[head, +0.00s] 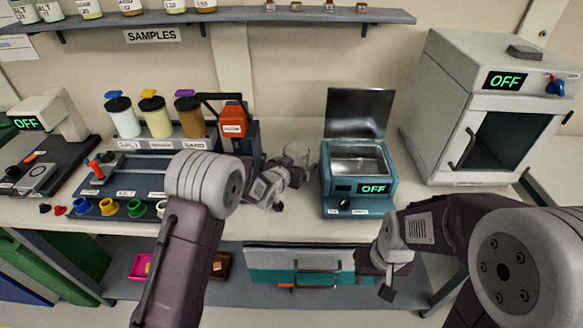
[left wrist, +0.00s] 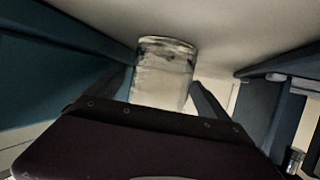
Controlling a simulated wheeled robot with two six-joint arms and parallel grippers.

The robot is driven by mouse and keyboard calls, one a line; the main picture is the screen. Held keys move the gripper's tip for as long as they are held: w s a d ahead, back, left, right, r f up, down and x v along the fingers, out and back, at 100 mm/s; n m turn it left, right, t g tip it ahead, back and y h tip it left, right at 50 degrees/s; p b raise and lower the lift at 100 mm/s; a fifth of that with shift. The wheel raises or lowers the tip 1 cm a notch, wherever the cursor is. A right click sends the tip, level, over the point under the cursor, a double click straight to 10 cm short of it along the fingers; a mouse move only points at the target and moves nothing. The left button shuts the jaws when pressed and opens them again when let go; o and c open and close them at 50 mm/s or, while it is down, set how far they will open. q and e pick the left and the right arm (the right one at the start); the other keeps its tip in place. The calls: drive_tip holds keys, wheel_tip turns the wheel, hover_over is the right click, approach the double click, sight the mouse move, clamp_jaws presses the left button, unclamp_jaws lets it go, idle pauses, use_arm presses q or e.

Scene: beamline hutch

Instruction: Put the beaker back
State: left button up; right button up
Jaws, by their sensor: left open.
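A clear glass beaker (head: 296,154) stands on the bench, left of the teal bath with its lid up. In the left wrist view the beaker (left wrist: 165,72) is upright between the two fingers of my left gripper (left wrist: 163,95). The fingers are open, one on each side of it; whether either touches the glass I cannot tell. In the head view my left gripper (head: 290,176) is partly hidden by its own wrist, just in front of the beaker. My right gripper (head: 378,277) hangs low by the drawer front, and its jaw opening is unclear.
The teal bath (head: 358,190) reads OFF, right of the beaker. An orange-black device (head: 232,122) and lidded jars (head: 157,118) stand left. A white oven (head: 492,105) is at right. A drawer (head: 300,263) with handles is under the bench. The samples shelf (head: 230,16) runs above.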

use_arm(q)
drive_tip(key=v, duration=1.1)
drive_tip(key=shift+s+a+r, duration=0.1)
drive_tip(key=shift+s+r, duration=0.1)
drive_tip(key=shift+s, duration=0.15)
drive_tip(key=a+r+n+t+y+p, duration=0.15)
drive_tip(key=a+r+p, duration=0.3)
drive_tip(key=r, duration=0.45)
drive_tip(key=s+a+f+n+g+y+p, duration=0.1)
drive_tip(key=s+a+g+y, duration=0.15)
drive_tip(key=a, duration=0.25)
drive_tip(key=s+a+f+g, duration=0.1)
drive_tip(key=s+f+g, duration=0.2)
drive_tip(key=s, duration=0.4)
drive_tip(key=s+a+f+n+g, duration=0.1)
drive_tip(key=s+f+g, duration=0.3)
drive_tip(key=s, duration=0.4)
drive_tip(key=s+a+f+n+g+y, duration=0.1)
drive_tip(key=s+a+f+g, duration=0.1)
drive_tip(key=s, duration=0.5)
drive_tip(key=shift+f+g+p, duration=0.45)
drive_tip(key=shift+f+g, duration=0.25)
drive_tip(key=shift+f, duration=0.2)
